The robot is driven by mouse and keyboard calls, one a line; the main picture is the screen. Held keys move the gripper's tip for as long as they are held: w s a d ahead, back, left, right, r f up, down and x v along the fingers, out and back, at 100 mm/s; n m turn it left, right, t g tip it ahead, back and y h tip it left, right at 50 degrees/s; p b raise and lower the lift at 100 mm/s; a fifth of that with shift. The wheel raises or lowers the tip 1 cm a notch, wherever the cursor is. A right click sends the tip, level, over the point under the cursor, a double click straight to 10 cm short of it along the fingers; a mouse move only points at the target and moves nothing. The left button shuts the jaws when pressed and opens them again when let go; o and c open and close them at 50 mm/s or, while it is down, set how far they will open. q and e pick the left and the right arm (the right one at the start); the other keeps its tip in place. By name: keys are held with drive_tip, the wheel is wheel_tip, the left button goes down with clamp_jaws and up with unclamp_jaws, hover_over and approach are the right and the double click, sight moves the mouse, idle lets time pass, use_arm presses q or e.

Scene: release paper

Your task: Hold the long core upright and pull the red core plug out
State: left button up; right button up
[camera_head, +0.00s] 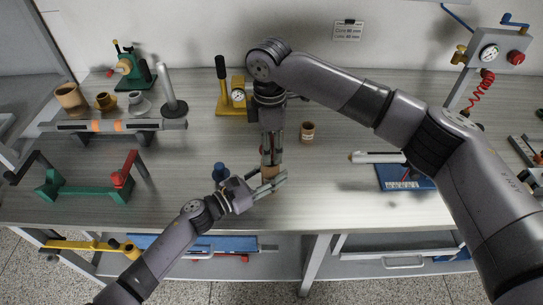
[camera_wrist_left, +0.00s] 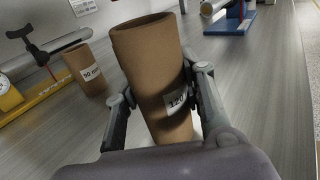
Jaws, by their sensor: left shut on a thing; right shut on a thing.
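The long core (camera_wrist_left: 157,75) is a brown cardboard tube with a white label reading 120. In the left wrist view it stands roughly upright between the fingers of my left gripper (camera_wrist_left: 160,100), which is shut on it. Its upper rim shows and no red plug is visible there. In the head view the core (camera_head: 270,172) is mostly hidden between my left gripper (camera_head: 268,184) and my right gripper (camera_head: 271,162). My right gripper points down from directly above the core, shut on a small reddish thing, seemingly the red core plug, mostly hidden by the fingers.
A shorter brown core (camera_head: 307,132) stands to the right. A yellow gauge stand (camera_head: 231,98) is behind. A bar rack (camera_head: 115,126) and green stand (camera_head: 95,185) are at left, a blue-based roller (camera_head: 400,178) at right.

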drive_tip(key=shift+r, duration=0.3)
use_arm(q)
drive_tip(key=o, duration=1.2)
drive_tip(key=v, duration=1.2)
drive_tip(key=shift+a, duration=0.1)
use_arm(e)
drive_tip(key=shift+a, duration=0.1)
